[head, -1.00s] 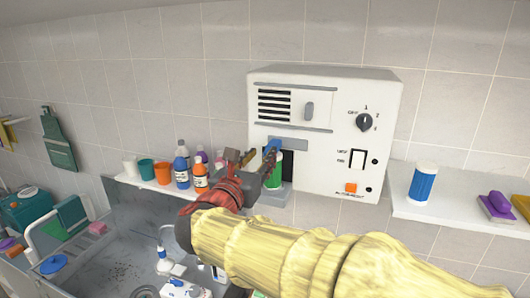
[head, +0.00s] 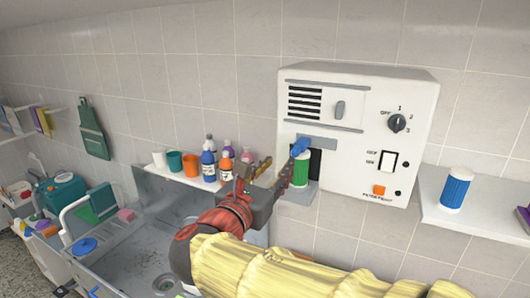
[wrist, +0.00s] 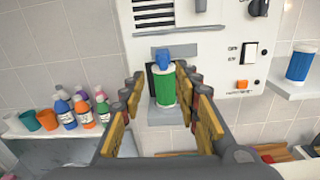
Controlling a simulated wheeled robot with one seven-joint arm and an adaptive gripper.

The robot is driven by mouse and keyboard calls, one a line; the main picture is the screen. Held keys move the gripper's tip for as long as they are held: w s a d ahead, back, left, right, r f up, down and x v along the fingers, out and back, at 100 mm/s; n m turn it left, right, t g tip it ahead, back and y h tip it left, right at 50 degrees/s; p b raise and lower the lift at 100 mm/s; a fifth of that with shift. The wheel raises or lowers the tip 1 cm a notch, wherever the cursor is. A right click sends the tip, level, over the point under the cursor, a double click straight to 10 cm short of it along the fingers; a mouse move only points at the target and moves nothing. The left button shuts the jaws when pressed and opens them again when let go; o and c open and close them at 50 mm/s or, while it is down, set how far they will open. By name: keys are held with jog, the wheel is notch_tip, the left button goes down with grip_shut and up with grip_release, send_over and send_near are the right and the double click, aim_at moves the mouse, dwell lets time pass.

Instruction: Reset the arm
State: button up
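My gripper (wrist: 159,105) is open, its two padded fingers spread wide in the wrist view with nothing between the pads. In the head view my gripper (head: 270,175) is in front of the white wall machine, at the height of its small grey ledge. A green canister with a blue top (wrist: 164,85) stands upright on that ledge, ahead of my fingertips and apart from them. In the head view the green canister (head: 300,170) is partly hidden behind one finger. My arm in its yellow sleeve reaches in from the lower right.
The white machine (head: 352,110) has a dial, a rocker switch and an orange button. A right shelf (head: 480,222) holds a blue canister (head: 455,188). A left shelf (head: 180,176) holds cups and several bottles. A grey sink (head: 135,250) lies below.

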jog(key=s+d+f+m+g+y+b, duration=0.25)
jog(key=s+f+m+g+b, duration=0.2)
jog(key=s+f+m, duration=0.65)
jog(key=s+d+f+m+g+y+b, duration=0.2)
jog(key=s+f+m+g+y+b, duration=0.25)
jog(key=f, duration=1.15)
jog(key=s+d+f+m+g+y+b, duration=0.2)
jog(key=s+f+m+b, duration=0.5)
jog(key=f+m, duration=0.5)
jog(key=s+d+f+m+t+b, duration=0.1)
jog(key=s+d+f+m+b, duration=0.1)
jog(key=d+f+b, duration=0.3)
jog(key=shift+s+d, duration=0.25)
jog(key=shift+d, duration=0.1)
